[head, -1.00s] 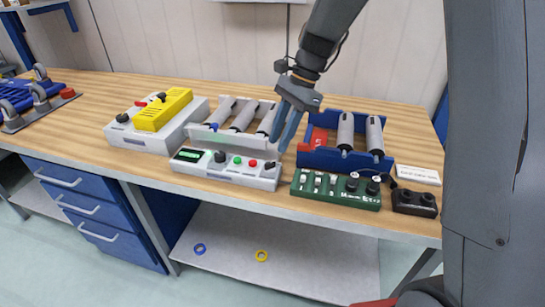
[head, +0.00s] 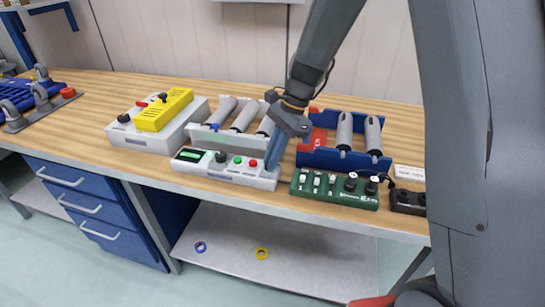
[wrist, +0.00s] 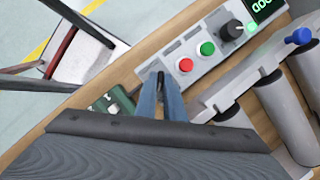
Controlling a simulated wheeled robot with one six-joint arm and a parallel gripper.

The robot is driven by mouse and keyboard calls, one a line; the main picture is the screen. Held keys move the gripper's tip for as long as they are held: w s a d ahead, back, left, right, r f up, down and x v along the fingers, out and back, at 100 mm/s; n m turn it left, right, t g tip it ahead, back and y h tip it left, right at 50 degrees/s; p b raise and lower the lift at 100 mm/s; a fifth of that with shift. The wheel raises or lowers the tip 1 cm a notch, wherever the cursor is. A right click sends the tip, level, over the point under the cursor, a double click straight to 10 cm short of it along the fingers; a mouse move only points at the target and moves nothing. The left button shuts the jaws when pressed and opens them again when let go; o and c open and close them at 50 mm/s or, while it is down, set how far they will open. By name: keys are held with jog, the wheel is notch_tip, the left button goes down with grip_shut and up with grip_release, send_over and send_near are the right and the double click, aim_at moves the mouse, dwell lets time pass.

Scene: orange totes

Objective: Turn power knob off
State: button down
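The white control box (head: 226,170) stands at the front of the bench. It has a green display, a dark round knob (head: 221,156), a green button and a red button; they also show in the wrist view, with the round knob (wrist: 231,30) beside the display. A slim black knob (wrist: 160,77) sits at the end of the box beyond the red button. My gripper (wrist: 160,86) is down at this end, its blue fingers on either side of the slim knob, with a narrow gap between them. Whether they press on it is unclear. In the head view my fingers hide this knob.
A green box (head: 335,188) with switches and knobs stands close to the right of my gripper. Behind are a grey roller rack and a blue rack (head: 345,160) with grey rollers. A white box with a yellow cover (head: 163,110) is at left.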

jog(key=shift+n, duration=0.4)
jog(key=n, duration=0.2)
jog(key=n+g+h+p, duration=0.1)
jog(key=shift+w+a+n+g, duration=0.1)
jog(key=shift+w+n+g, duration=0.05)
jog(key=shift+n+g, duration=0.2)
jog(key=n, duration=0.2)
jog(key=n+h, duration=0.1)
jog(key=n, duration=0.1)
jog(key=shift+w+a+n+g+h+p, duration=0.1)
jog(key=shift+a+n+g+h+p, duration=0.05)
jog(key=shift+n+g+h+p, duration=0.2)
jog(key=n, duration=0.2)
jog(key=n+h, duration=0.1)
jog(key=n, duration=0.1)
jog(key=shift+a+h, duration=0.1)
jog(key=shift+h, duration=0.15)
jog(key=n, duration=0.2)
jog(key=n+h, duration=0.1)
jog(key=n, duration=0.1)
jog(key=shift+a+n+h, duration=0.15)
jog(key=shift+n+h, duration=0.15)
jog(key=c, duration=1.9)
grip_release()
jog(key=shift+o, duration=0.2)
